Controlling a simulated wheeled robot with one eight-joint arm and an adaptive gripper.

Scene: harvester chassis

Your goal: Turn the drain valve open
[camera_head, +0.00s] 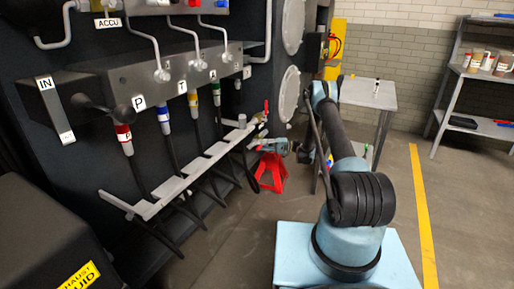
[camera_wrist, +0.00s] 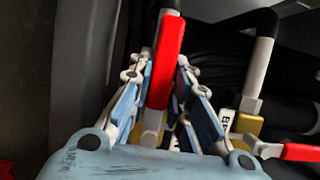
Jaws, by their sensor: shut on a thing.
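A red valve lever (camera_wrist: 168,50) stands upright in the middle of the wrist view, between the fingers of my gripper (camera_wrist: 167,72). The gripper is shut on this lever. A second valve with a red lever (camera_wrist: 299,152) and a brass-coloured body shows at the lower right, apart from the fingers. A partly hidden label beginning with "B" (camera_wrist: 226,119) is beside the right finger. In the head view my gripper (camera_head: 262,146) is low beside the chassis, just above a red stand. Red valve parts (camera_head: 265,108) show small above it; I cannot tell which lever they belong to.
A grey rail (camera_head: 178,183) with hoses runs along the chassis at left. The red stand (camera_head: 270,173) is on the floor below my gripper. A small table (camera_head: 368,95) and a shelf (camera_head: 463,92) stand behind. The floor by the yellow line (camera_head: 420,205) is clear.

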